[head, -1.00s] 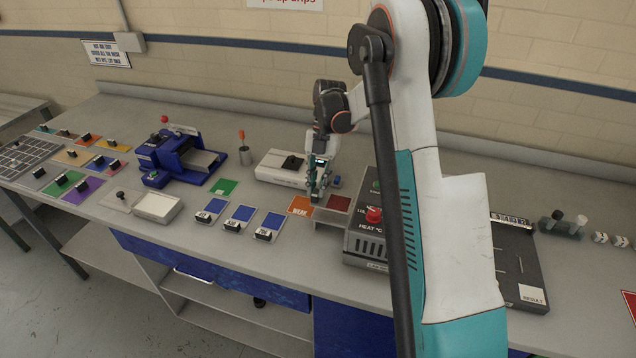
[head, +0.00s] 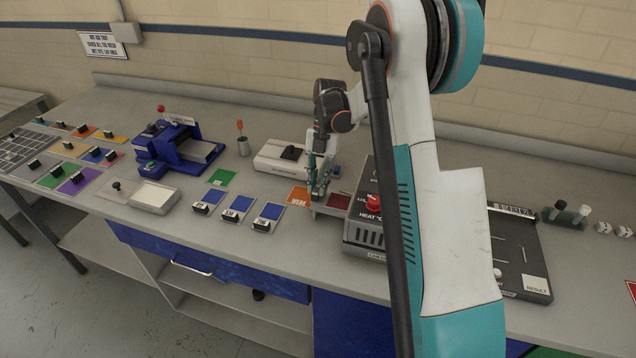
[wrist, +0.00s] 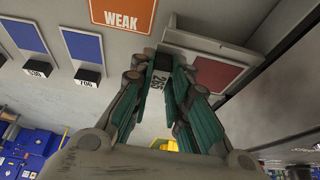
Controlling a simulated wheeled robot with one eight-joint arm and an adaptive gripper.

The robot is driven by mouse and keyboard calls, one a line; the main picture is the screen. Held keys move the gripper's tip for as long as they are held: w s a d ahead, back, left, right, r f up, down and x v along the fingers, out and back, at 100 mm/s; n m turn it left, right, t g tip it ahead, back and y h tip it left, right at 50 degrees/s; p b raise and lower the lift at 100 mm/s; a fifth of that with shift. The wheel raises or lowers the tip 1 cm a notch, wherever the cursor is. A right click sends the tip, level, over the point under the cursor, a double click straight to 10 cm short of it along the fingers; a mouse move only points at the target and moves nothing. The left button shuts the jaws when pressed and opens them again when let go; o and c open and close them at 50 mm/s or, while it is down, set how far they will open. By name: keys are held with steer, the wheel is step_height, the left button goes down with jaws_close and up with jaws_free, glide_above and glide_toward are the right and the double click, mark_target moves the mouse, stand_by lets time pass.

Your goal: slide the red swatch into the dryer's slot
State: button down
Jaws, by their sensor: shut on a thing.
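The dark red swatch (head: 340,201) lies on a pale grey plate (head: 324,210) just left of the dryer (head: 366,222), a grey box with a red knob. In the wrist view, the red swatch (wrist: 216,75) is right of my gripper (wrist: 160,70). My gripper (head: 318,192) is low over the bench and shut on a black numbered block (wrist: 160,80) at the plate's left side. My arm hides part of the dryer, and its slot cannot be made out.
An orange WEAK card (head: 299,196) lies just left of my gripper. Several blue swatches with black blocks, one of them here (head: 268,215), lie further left. A white device (head: 281,158) stands behind. A dark RESULT board (head: 522,262) is right of my arm.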

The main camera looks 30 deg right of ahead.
mark_target(345, 202)
steer(key=shift+s+d, duration=0.1)
steer(key=shift+s+d, duration=0.65)
steer(key=shift+s, duration=0.05)
steer(key=shift+s+d, duration=0.15)
steer(key=shift+s+d, duration=0.9)
steer(key=shift+s+d, duration=0.15)
stand_by(0.4)
steer(key=shift+s+d+b, duration=0.35)
steer(key=shift+s+d, duration=0.4)
steer(key=shift+s+d, duration=0.15)
stand_by(0.5)
steer(key=c, duration=1.5)
jaws_free()
steer(key=shift+o, duration=0.2)
